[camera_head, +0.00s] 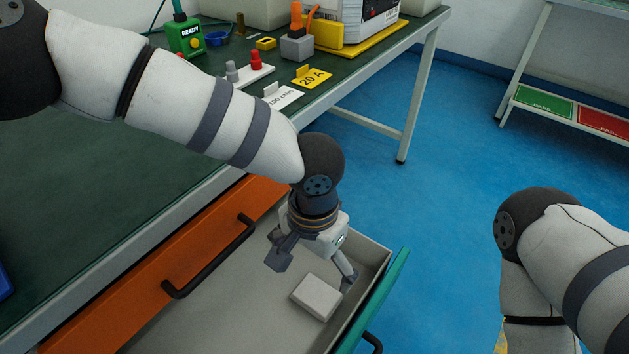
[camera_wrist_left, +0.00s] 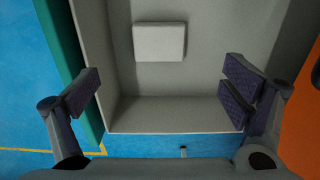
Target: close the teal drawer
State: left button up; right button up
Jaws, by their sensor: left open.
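The teal drawer is pulled out from under the bench; its teal front (camera_head: 385,290) faces lower right in the head view, and the front edge shows at the left of the left wrist view (camera_wrist_left: 62,60). Its black handle (camera_head: 372,342) is partly cut off at the bottom of the head view. A white block (camera_head: 316,297) lies inside on the grey floor, also seen in the wrist view (camera_wrist_left: 159,42).
An orange drawer (camera_head: 185,262) with a black handle (camera_head: 208,257) sits under the bench top (camera_head: 110,195) and looks shut. Several small items stand on the bench. Blue floor (camera_head: 440,180) is clear beyond the drawer.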

aim_at(245, 305)
jog(key=k, duration=1.5)
